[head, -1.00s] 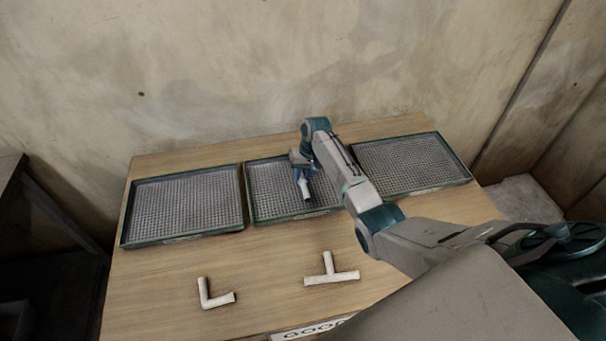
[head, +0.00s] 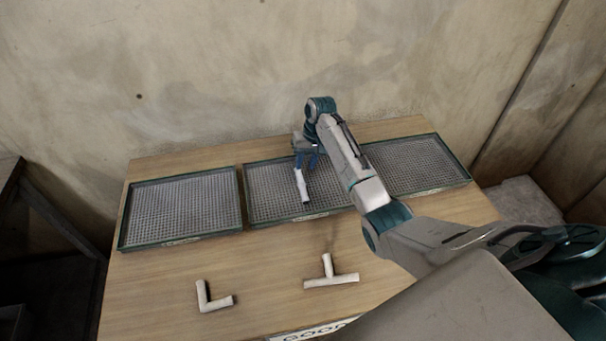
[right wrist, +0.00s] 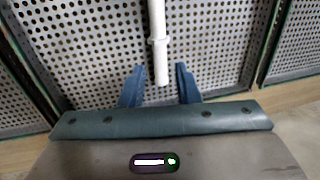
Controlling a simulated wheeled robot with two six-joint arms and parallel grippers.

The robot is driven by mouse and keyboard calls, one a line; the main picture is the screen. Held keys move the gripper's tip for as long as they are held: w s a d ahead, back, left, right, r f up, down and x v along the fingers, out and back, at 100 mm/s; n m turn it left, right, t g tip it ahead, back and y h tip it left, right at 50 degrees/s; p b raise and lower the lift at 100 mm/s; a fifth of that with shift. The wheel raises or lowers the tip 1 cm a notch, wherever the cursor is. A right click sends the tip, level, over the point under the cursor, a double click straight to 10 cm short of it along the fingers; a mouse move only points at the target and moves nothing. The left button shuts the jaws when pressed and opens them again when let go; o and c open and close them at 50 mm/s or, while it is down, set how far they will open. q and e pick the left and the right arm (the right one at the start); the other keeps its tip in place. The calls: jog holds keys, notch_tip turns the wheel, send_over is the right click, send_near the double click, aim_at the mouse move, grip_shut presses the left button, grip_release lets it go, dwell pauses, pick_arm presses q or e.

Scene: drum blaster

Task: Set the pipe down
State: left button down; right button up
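My right gripper (head: 306,163) is over the middle tray at the pipe's far end. In the right wrist view its two blue fingers (right wrist: 158,88) stand apart, with a gap on both sides of the pipe. My left gripper is not in view.
A left tray (head: 180,238) and a right tray (head: 463,180) flank the middle one on the wooden table (head: 150,290). An L-shaped pipe (head: 207,303) and a T-shaped pipe (head: 330,279) lie on the bare wood in front. A wall stands behind.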

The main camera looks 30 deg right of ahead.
jog(key=v, duration=0.5)
jog(key=shift+b, duration=0.3)
jog(key=shift+f, duration=0.1)
